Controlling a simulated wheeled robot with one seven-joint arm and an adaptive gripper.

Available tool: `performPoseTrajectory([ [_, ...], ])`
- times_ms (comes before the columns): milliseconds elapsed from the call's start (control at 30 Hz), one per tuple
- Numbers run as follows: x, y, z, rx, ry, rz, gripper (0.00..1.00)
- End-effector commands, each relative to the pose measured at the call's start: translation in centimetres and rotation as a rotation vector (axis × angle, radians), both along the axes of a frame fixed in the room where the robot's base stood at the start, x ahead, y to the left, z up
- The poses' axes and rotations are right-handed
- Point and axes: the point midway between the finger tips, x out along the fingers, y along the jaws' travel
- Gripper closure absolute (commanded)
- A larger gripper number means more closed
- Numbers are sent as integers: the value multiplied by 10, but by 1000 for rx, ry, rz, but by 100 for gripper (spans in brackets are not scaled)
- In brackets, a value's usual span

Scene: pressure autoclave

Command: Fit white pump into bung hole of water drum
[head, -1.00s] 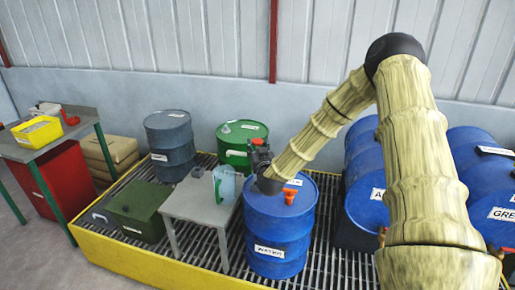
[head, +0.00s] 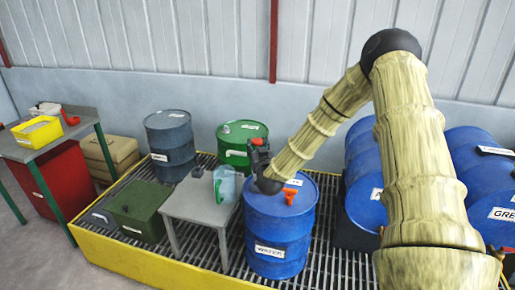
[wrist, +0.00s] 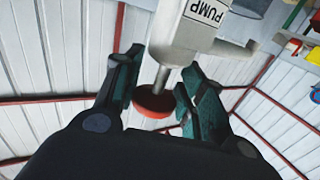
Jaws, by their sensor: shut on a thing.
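The blue water drum (head: 278,235), labelled WATER, stands upright on the grating in the head view. An orange fitting (head: 291,192) sits on its top; my wrist hides part of the lid, and I cannot make out the bung hole. My gripper (head: 258,158) is above the drum's back left edge. In the wrist view my gripper (wrist: 160,88) is shut on the white pump (wrist: 190,35), which carries a PUMP label. The pump's grey rod and red knob (wrist: 155,103) show between the fingers. The pump's far end is out of view.
A grey table (head: 195,205) with a clear jug (head: 228,186) stands left of the drum. A green drum (head: 241,138) and grey drum (head: 170,140) stand behind. Blue drums (head: 362,200) lie at right. A yellow-edged grating (head: 150,275) lies underneath.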

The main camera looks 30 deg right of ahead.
Motion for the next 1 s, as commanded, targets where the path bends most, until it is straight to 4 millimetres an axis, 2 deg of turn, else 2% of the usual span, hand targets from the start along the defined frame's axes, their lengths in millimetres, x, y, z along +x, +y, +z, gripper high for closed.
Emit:
performPoseTrajectory([
  [1000, 0, 0, -15, -1, -1, 0, 100],
])
